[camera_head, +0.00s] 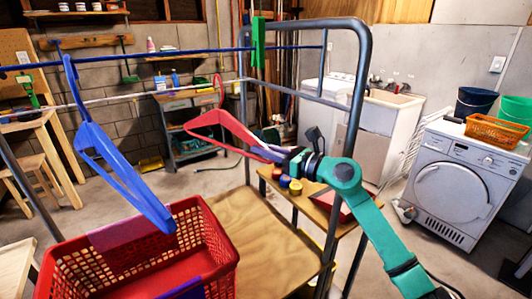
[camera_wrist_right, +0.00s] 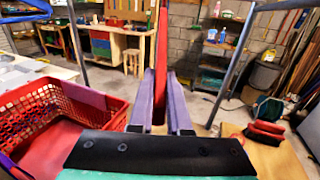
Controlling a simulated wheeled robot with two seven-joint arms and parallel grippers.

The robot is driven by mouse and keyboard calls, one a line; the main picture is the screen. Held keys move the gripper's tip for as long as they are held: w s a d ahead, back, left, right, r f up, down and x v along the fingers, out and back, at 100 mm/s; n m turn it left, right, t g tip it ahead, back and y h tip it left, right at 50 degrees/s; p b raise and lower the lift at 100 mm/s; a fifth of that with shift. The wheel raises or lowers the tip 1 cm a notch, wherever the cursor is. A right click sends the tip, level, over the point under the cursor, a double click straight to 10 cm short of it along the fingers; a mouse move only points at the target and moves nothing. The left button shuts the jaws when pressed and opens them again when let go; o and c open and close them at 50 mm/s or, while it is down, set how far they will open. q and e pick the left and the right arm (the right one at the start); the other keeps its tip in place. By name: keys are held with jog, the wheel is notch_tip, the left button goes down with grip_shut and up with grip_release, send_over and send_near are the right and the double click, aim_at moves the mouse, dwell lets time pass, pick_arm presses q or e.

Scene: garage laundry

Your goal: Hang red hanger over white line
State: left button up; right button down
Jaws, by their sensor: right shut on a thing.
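The red hanger (camera_head: 232,127) is held in the air above the wooden board, its hook (camera_head: 218,90) pointing up. My right gripper (camera_head: 270,152) is shut on its right-hand end. In the right wrist view the red hanger (camera_wrist_right: 163,55) runs away between the purple fingers of the gripper (camera_wrist_right: 163,85). The white line (camera_head: 140,94) crosses the rack below the blue rail. The hook overlaps the white line's right part in the head view; I cannot tell whether it is over, touching or apart from it. My left gripper is not in view.
A blue hanger (camera_head: 118,172) hangs from the blue rail (camera_head: 150,56) at the left. A green item (camera_head: 258,42) is on the rail. A red basket (camera_head: 218,232) stands below, left of the bare wooden board (camera_head: 262,232). The rack's grey post (camera_head: 357,95) rises close beside my right arm.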

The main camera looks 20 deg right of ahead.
jog(key=shift+w+a, duration=0.25)
jog(key=shift+w, duration=0.2)
jog(key=shift+b+x, duration=0.35)
jog(key=shift+x, duration=0.9)
jog(key=w+a+f+b, duration=0.3)
jog(key=w+b, duration=0.4)
jog(key=w, duration=0.3)
jog(key=shift+w+f, duration=0.35)
jog(key=shift+f, duration=0.1)
jog(key=shift+a, duration=0.1)
jog(key=c, duration=0.8)
grip_release()
